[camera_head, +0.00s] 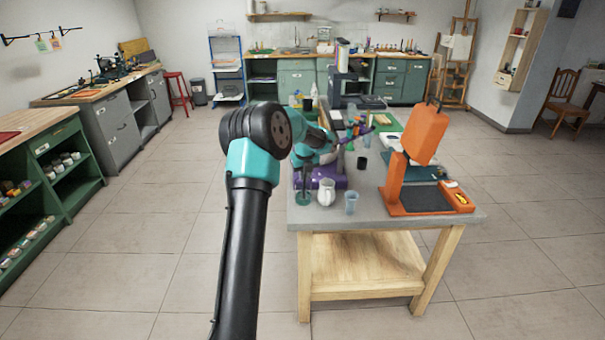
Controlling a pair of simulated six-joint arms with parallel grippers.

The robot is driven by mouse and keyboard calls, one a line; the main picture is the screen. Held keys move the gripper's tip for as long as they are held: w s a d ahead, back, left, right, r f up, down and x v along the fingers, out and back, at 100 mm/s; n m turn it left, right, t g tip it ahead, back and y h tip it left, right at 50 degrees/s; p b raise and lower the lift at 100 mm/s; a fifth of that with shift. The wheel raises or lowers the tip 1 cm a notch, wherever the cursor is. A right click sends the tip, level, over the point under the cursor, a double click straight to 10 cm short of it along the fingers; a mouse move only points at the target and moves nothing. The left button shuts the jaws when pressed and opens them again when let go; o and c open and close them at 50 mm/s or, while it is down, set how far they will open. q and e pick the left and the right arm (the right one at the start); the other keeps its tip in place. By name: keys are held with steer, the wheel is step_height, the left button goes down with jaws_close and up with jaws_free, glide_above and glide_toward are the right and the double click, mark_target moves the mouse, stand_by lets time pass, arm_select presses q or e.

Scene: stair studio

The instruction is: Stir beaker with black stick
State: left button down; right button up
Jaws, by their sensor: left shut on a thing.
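My left arm rises in the middle of the camera_head view and bends over the left end of the grey-topped table (420,218). Its gripper (304,172) is small and partly hidden among the arm links. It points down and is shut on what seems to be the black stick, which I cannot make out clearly. Directly below it, a small beaker with green contents (304,198) stands at the table's front left corner. I cannot tell whether the stick is inside the beaker. My right gripper is not in view.
A white jug (327,192) and a bluish clear cup (351,204) stand right of the beaker. A purple object (334,181) is behind the jug. A black cup (362,164) stands farther back. An orange stand (397,185) fills the table's right side.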

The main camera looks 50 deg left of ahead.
arm_select(q)
steer(key=shift+w+a, duration=0.25)
steer(key=shift+a, duration=0.15)
steer(key=shift+v, duration=5.05)
steer(key=shift+w, duration=0.1)
steer(key=v, duration=0.5)
steer(key=shift+w+a, duration=0.3)
steer(key=shift+a, duration=0.1)
